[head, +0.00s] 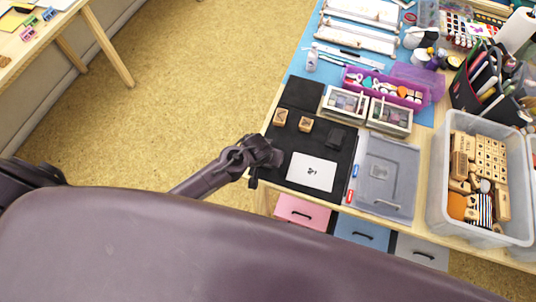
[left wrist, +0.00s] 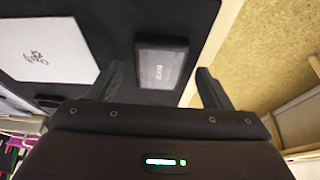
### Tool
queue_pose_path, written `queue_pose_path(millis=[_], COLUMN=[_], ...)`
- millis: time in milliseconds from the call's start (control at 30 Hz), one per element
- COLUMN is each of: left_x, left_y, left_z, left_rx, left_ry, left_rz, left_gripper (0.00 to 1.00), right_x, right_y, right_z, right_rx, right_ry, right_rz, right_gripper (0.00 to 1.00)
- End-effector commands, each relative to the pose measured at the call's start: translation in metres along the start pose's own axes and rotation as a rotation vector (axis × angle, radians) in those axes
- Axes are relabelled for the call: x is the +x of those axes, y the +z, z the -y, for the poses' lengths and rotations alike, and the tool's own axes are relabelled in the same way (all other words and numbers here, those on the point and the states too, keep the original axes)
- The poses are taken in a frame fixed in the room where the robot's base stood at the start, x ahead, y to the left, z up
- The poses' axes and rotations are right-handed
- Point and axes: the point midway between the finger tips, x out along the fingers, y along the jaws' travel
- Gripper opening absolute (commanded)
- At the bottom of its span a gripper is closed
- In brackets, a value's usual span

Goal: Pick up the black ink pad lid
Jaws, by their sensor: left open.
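In the head view my left gripper (head: 272,155) is over the mat's left edge and hides this pad. Another dark block (head: 336,137) lies on the mat above the white paper. My right gripper is not in view.
White printed paper (head: 311,172) lies on the mat, with two wooden stamps (head: 280,117) behind. A clear grey lid (head: 385,176) and a bin of wooden stamps (head: 435,185) stand to the right. Boxed pads (head: 344,104) are behind. Floor is open left of the table.

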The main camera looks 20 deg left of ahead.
Motion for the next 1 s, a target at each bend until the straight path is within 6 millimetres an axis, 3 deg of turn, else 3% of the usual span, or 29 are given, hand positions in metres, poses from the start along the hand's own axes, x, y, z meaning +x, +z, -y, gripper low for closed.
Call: queue_pose_path(millis=[267,633,1000], left_x=[0.0034,0.0032,-0.0016], left_y=[-0.0003,-0.0001,-0.0023], left_z=[-0.0002,0.0,0.0], left_rx=[0.0,0.0,-0.001], left_ry=[0.001,0.0,0.001], left_rz=[-0.002,-0.001,-0.001], left_gripper=[0.73,0.26,0.25], right_x=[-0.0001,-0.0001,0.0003], right_y=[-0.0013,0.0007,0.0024], right_z=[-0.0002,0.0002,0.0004], right_rx=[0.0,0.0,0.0], right_ry=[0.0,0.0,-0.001], right_rz=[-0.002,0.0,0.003], right_gripper=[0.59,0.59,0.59])
